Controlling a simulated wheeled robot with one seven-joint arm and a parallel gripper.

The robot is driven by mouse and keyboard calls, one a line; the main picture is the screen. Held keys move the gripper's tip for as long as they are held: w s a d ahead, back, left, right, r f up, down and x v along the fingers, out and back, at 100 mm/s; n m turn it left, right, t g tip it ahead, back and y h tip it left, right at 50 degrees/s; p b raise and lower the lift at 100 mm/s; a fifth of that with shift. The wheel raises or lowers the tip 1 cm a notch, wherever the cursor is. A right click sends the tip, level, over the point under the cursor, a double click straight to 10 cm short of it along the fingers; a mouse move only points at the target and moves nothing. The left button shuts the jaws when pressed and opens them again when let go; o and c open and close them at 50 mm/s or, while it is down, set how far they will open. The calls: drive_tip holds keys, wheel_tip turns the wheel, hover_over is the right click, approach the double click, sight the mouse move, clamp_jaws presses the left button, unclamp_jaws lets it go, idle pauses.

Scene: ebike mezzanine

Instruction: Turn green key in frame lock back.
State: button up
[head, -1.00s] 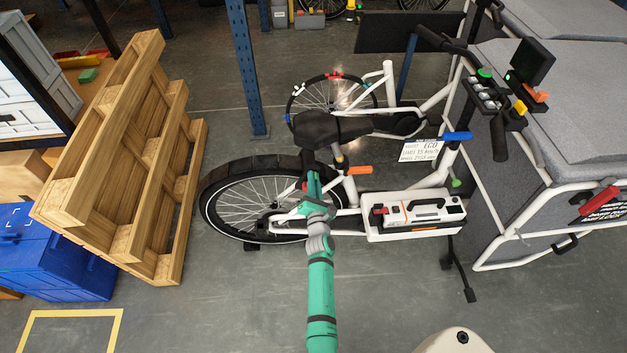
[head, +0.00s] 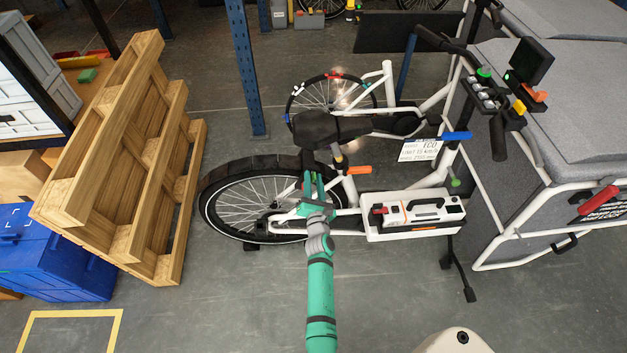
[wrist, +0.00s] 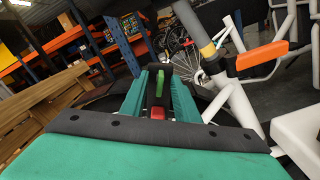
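The white cargo bike's black frame lock sits at the rear wheel (head: 225,200), mostly hidden behind my gripper in the head view. In the wrist view the green key (wrist: 159,84) stands upright against a dark part, between my two teal fingers. A red piece (wrist: 157,113) shows just below it. My gripper (head: 313,177) is at the rear wheel below the saddle; it also shows in the wrist view (wrist: 165,80). Its fingers are apart, one on each side of the key, with dark gaps visible. I cannot tell whether either finger touches the key.
An orange lever (head: 359,170) juts out right of my gripper, and is close in the wrist view (wrist: 262,55). The black saddle (head: 325,128) is just above. The white battery box (head: 415,212) lies to the right. A wooden pallet (head: 125,245) leans at the left.

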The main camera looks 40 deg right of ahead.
drive_tip(key=v, duration=0.8)
idle(0.5)
drive_tip(key=shift+w, duration=0.1)
drive_tip(key=v, duration=1.1)
drive_tip(key=shift+w, duration=0.1)
